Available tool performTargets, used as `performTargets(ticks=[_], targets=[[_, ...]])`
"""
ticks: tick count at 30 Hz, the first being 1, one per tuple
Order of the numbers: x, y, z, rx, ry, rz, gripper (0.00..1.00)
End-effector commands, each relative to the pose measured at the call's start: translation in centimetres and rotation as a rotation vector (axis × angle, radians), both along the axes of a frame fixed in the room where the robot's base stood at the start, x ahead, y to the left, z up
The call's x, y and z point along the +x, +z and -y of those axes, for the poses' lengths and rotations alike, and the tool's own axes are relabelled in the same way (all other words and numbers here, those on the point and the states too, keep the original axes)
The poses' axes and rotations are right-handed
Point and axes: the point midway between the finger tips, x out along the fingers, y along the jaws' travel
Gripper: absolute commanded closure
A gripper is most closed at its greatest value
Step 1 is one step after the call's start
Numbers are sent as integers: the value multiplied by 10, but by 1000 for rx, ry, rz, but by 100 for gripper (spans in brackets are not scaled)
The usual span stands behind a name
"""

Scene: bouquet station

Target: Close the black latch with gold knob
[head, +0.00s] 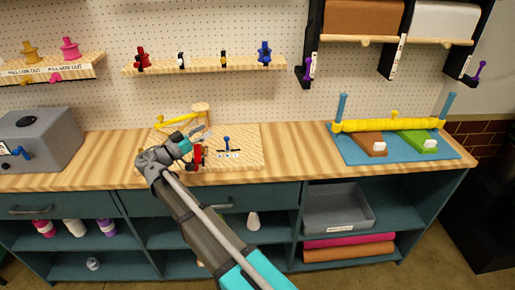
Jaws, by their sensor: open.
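Several small latch-like pieces sit along the wooden wall shelf (205,67). One with black and gold parts (223,57) is right of the middle and looks like the black latch with gold knob. It is too small to tell whether it is open or shut. My gripper (204,135) is open and appears empty. It is over the worktop, below and a little left of that latch, well apart from it. It hides part of the wooden board beneath.
Other shelf pieces are red (142,60), white (181,60) and blue (264,53). Near my gripper are a red part (197,157), a blue-knobbed lever (227,145) and a yellow arm (178,121). The worktop is bare left of the blue mat (346,150).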

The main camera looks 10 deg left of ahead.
Motion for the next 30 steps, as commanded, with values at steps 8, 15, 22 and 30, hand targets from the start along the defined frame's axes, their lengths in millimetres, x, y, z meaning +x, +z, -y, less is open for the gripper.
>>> performTargets(ticks=[8,15,22,30], targets=[[13,-15,36,7,-49,-107,37],[22,-28,66,17,-87,-202,37],[29,-41,94,30,-120,-295,37],[35,-57,128,48,-154,-407,37]])
